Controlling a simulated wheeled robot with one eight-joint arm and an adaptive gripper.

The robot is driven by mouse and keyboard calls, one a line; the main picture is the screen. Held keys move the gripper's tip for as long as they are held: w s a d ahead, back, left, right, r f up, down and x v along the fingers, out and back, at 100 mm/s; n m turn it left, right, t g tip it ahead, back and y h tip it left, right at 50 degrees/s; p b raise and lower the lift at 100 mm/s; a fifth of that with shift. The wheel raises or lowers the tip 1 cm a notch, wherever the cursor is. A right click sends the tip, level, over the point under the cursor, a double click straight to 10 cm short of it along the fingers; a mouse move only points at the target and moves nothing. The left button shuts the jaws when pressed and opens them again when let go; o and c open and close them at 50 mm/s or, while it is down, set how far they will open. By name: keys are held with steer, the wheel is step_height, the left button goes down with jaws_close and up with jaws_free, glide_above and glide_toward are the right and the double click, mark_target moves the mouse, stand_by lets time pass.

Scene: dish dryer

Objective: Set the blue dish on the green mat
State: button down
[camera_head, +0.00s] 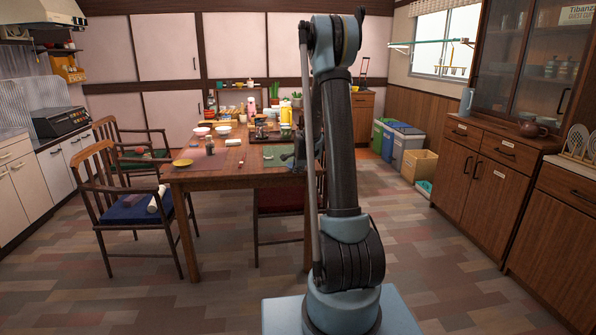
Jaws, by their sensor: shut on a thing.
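The green mat (272,162) lies on the right part of the wooden table (220,171), partly hidden behind my arm. My gripper (288,157) shows as a small dark shape over the mat's right side, mostly behind my arm. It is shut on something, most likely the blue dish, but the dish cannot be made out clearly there. I cannot tell whether what it holds touches the mat. No blue dish stands out elsewhere on the table.
A yellow dish (182,162), a pink bowl (201,131) and a white bowl (223,131) stand on the table's left part. A dark tray (262,138) with several items is behind the mat. Chairs stand around the table.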

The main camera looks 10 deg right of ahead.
steer(key=c, duration=1.7)
jaws_free()
steer(key=shift+s+r, duration=0.1)
steer(key=shift+s, duration=0.05)
